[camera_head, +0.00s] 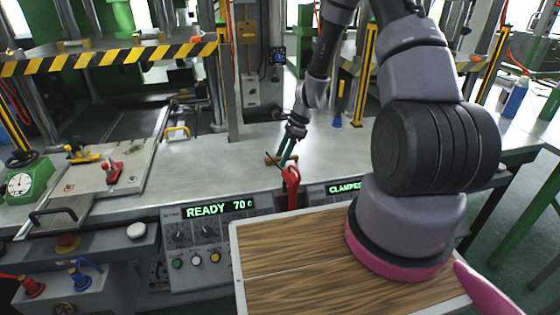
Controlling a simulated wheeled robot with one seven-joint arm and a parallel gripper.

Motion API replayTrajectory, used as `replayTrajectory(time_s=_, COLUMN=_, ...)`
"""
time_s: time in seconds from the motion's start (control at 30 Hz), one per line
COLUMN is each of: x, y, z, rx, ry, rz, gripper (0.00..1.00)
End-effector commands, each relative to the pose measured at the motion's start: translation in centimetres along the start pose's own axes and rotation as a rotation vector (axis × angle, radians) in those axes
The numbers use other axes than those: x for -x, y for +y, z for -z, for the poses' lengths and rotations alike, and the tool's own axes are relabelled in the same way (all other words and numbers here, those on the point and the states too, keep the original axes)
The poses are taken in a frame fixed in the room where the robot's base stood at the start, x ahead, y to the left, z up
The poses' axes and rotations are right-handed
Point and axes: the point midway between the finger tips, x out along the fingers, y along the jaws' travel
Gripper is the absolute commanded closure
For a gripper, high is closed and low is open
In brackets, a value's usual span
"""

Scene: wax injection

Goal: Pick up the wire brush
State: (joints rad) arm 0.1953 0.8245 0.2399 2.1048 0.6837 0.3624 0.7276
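A small brown piece, which looks like the wooden part of the wire brush (270,161), lies on the grey metal bench top near the middle of the view. It is small and partly covered, so its bristles cannot be made out. My gripper (282,160) reaches down from above, with its dark teal fingers right at the brown piece. In the picture the fingers overlap it; whether they touch it or stand around it cannot be told. The finger gap is too small to read.
A red lever (291,186) rises at the bench's front edge, just below my gripper. A control panel (208,236) reads READY 70 C. A wooden-topped surface (290,270) fills the lower middle. A clamp plate (110,165) lies left; a blue bottle (515,98) stands far right.

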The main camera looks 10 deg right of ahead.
Motion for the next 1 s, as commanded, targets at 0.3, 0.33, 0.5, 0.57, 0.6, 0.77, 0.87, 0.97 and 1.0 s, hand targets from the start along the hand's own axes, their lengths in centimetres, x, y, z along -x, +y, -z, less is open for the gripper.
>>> replayTrajectory(time_s=0.3, x=0.0, y=0.0, z=0.0, rx=0.000, ry=0.000, rz=0.000, gripper=1.00)
replayTrajectory(time_s=0.33, x=0.0, y=0.0, z=0.0, rx=0.000, ry=0.000, rz=0.000, gripper=1.00)
replayTrajectory(time_s=0.5, x=0.1, y=0.0, z=0.0, rx=0.000, ry=0.000, rz=0.000, gripper=1.00)
replayTrajectory(time_s=0.57, x=0.2, y=0.0, z=-0.1, rx=0.000, ry=0.000, rz=0.001, gripper=1.00)
replayTrajectory(time_s=0.6, x=0.4, y=0.0, z=-0.2, rx=0.001, ry=0.000, rz=0.001, gripper=1.00)
replayTrajectory(time_s=0.77, x=2.1, y=-0.1, z=-0.9, rx=0.005, ry=0.002, rz=0.003, gripper=1.00)
replayTrajectory(time_s=0.87, x=3.8, y=-0.1, z=-1.6, rx=0.003, ry=0.002, rz=0.004, gripper=1.00)
replayTrajectory(time_s=0.97, x=5.5, y=-0.1, z=-2.3, rx=0.004, ry=0.002, rz=0.003, gripper=1.00)
replayTrajectory(time_s=1.0, x=6.3, y=-0.1, z=-2.6, rx=0.003, ry=0.001, rz=0.004, gripper=1.00)
